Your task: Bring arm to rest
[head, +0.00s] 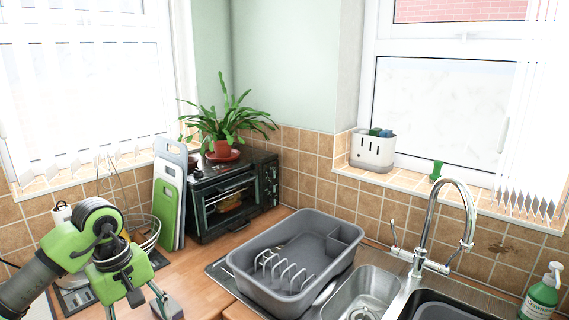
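My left arm (75,245) comes in from the lower left, green and dark grey, bent above the wooden worktop. Its gripper (140,312) points down at the bottom edge of the picture. Two finger parts show spread apart, but the fingertips are cut off by the frame. A small grey block-like thing (167,308) shows by the right finger; I cannot tell whether it is part of the gripper. My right arm and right gripper are not in the picture.
A grey dish rack (295,262) stands beside the steel sink (362,292) and tall tap (432,225). A toaster oven (233,195) with a potted plant (222,130), chopping boards (168,195) and a wire basket (143,232) stand behind my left arm. A soap bottle (541,295) is far right.

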